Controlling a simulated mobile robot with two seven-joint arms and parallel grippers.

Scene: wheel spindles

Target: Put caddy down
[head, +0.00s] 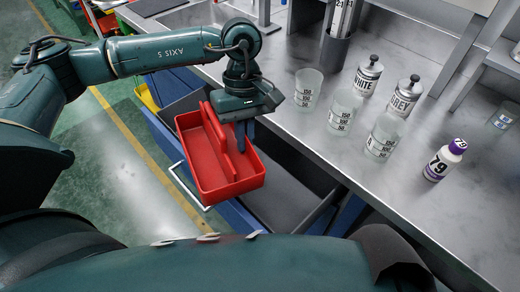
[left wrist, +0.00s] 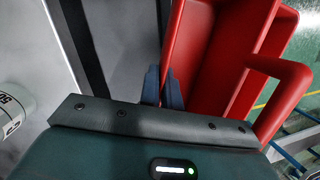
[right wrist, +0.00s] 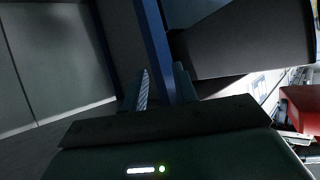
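The red caddy (head: 238,182) is a two-part open tray with a tall middle handle (head: 215,128). It looks empty and hangs in the air at the bench's front edge, over the open drawer area. My left gripper (head: 241,136) is shut on the caddy's side wall nearest the bench. The left wrist view shows its fingers (left wrist: 163,88) at the wall of the caddy (left wrist: 215,50). My right gripper (right wrist: 162,90) is hidden in the head view. In its wrist view a blue panel edge (right wrist: 152,45) passes between its fingers; whether they clamp it I cannot tell. The caddy (right wrist: 303,105) also shows at right there.
Below the caddy an open blue drawer (head: 325,212) with dark inside stands out from the bench. The benchtop's front strip is clear.

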